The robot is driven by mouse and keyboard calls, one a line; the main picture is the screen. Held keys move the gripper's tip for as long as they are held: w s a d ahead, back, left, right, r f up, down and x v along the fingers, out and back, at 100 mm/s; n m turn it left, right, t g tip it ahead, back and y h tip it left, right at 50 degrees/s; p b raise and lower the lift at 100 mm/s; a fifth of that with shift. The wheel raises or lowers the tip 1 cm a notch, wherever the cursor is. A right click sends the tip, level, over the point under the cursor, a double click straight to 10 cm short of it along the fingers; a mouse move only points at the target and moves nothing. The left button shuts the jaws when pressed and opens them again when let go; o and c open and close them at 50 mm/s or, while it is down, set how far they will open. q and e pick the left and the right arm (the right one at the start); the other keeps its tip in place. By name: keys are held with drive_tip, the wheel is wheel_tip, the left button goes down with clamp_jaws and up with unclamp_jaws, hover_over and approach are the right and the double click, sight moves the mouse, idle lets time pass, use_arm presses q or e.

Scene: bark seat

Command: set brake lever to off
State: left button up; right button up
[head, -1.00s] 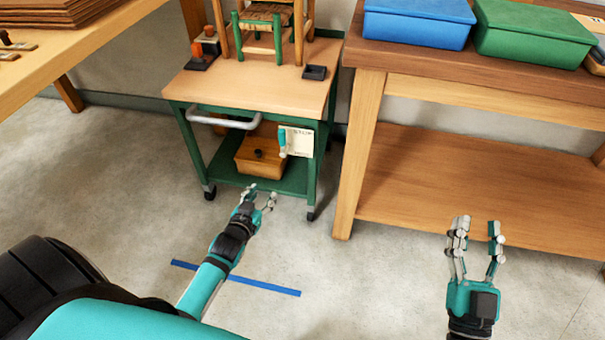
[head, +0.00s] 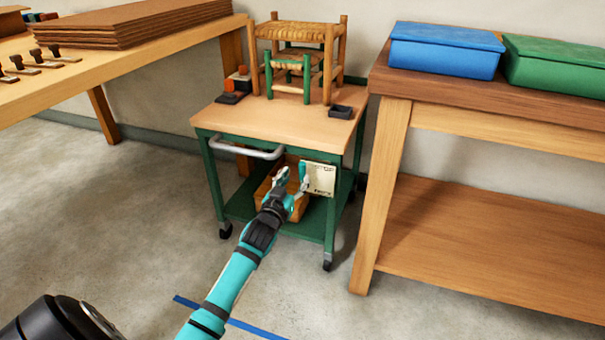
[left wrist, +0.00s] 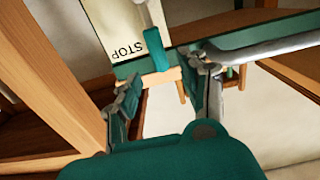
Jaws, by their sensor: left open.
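The brake plate (head: 321,180) is a pale panel on the front right of the green-framed cart (head: 268,119). The brake lever (head: 302,170) has a teal handle and stands at the plate's left edge. In the left wrist view the lever (left wrist: 157,50) lies across the plate (left wrist: 112,22), its teal end beside the printed word STOP. My left gripper (head: 292,180) is open at the plate's left side. In the left wrist view its fingers (left wrist: 167,80) are spread, with the lever's end just ahead between them. I cannot tell whether they touch. My right gripper is out of view.
A wooden stool (head: 298,48) and small dark blocks stand on the cart top. The cart's grey handle (head: 246,149) is left of my gripper. A wooden bench (head: 480,115) with blue and green boxes stands close on the right. Open floor lies in front.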

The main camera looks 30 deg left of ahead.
sight(302, 171)
use_arm(q)
drive_tip(key=b+x, duration=0.2)
drive_tip(key=x, duration=0.4)
drive_tip(key=shift+w, duration=0.3)
clamp_jaws()
drive_tip(key=shift+w+f, duration=0.1)
drive_tip(key=shift+f, duration=0.15)
